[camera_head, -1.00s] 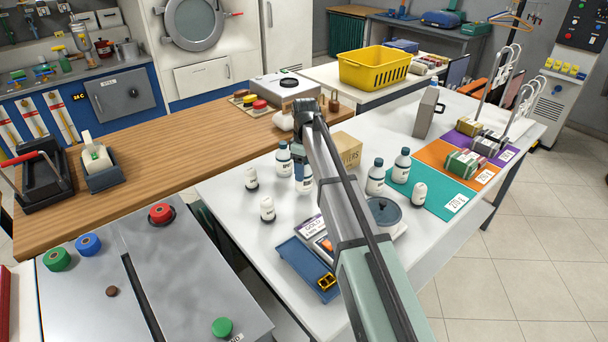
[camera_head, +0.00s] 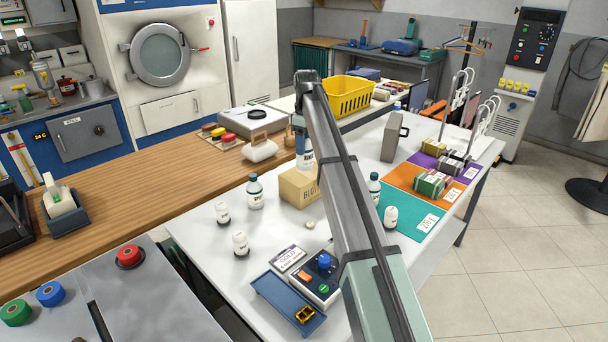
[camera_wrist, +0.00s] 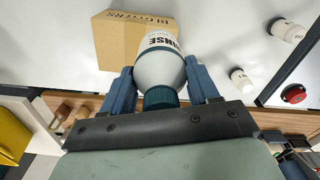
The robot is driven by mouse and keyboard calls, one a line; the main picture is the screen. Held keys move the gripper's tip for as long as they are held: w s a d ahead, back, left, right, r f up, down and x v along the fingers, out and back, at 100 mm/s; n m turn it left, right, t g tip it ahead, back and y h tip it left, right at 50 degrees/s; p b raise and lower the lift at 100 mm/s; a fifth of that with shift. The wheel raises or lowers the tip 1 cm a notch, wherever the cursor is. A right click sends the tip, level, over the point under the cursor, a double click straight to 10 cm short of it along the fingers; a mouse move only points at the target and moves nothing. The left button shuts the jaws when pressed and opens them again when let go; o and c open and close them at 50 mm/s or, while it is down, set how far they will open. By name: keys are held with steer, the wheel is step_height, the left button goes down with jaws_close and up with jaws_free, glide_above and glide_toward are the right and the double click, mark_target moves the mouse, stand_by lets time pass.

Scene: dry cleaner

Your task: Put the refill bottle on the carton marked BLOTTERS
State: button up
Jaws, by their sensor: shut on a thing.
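The refill bottle (camera_wrist: 160,62), white with a dark teal cap and a label partly reading "INSE", is between the blue fingers of my gripper (camera_wrist: 161,78) in the wrist view. In the wrist view the bottle overlaps the right side of the carton (camera_wrist: 118,42). Their exact height gap is unclear.
Similar bottles stand left (camera_head: 254,193) and right (camera_head: 374,187) of the carton. Small white bottles (camera_head: 240,244) stand in front. A control box (camera_head: 318,285) and blue tray (camera_head: 285,305) lie near the front edge. My arm covers part of the table.

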steer(key=w+r, duration=0.4)
steer(key=w, duration=0.3)
steer(key=shift+d+f+n, duration=0.1)
steer(key=shift+f+n, duration=0.4)
steer(key=shift+f, duration=2.1)
steer(key=shift+d+f+n, duration=0.1)
steer(key=shift+f+n, duration=0.4)
steer(key=shift+f, duration=2.05)
steer(key=shift+f, duration=0.1)
steer(key=o, duration=1.2)
steer(key=shift+o, duration=0.2)
step_height(320, 180, up, 12)
steer(key=shift+w, duration=0.1)
